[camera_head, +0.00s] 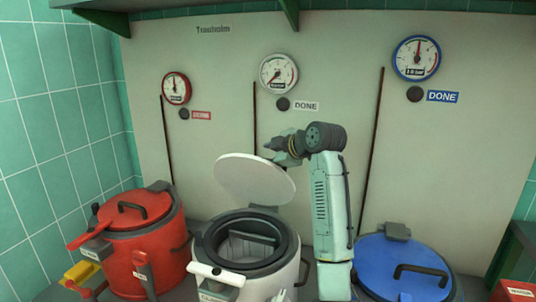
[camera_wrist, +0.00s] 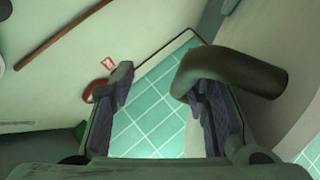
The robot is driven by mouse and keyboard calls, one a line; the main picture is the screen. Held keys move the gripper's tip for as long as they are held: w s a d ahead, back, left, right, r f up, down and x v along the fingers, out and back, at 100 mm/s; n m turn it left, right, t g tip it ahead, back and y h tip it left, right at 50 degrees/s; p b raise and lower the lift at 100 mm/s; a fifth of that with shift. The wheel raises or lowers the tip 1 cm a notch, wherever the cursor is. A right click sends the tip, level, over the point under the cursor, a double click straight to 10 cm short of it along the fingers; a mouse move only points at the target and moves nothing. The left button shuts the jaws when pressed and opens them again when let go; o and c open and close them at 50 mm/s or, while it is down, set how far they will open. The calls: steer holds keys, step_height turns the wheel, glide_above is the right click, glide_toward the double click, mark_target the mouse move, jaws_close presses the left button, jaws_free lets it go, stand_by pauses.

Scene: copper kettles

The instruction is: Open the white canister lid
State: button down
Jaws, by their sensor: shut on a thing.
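The white canister (camera_head: 256,290) stands in the middle of the head view. Its white lid (camera_head: 254,177) is tilted up and back on the hinge, leaving the dark-rimmed mouth (camera_head: 209,241) uncovered. A partition shows inside. In the wrist view my gripper (camera_wrist: 155,88) is at the lid's dark curved handle (camera_wrist: 240,72), which crosses the right finger. The gripper is shut on this handle, though tiled surface shows between the fingers.
A red canister (camera_head: 150,255) with its lid down stands at left, and a blue canister (camera_head: 385,262) with its lid down at right. Several gauges and vertical rods line the wall behind. A red box (camera_head: 515,291) is at the lower right.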

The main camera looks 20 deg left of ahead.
steer(key=shift+w+d+f, duration=0.3)
steer(key=shift+w+f, duration=0.05)
steer(key=shift+w, duration=0.05)
steer(key=c, duration=1.5)
jaws_free()
steer(key=shift+f, duration=0.1)
steer(key=shift+w+a+f+h, duration=0.1)
steer(key=shift+w+f+h, duration=0.1)
steer(key=shift+h, duration=0.1)
steer(key=shift+c, duration=0.5)
steer(key=shift+s+r, duration=0.1)
steer(key=shift+r, duration=0.05)
steer(key=c, duration=0.3)
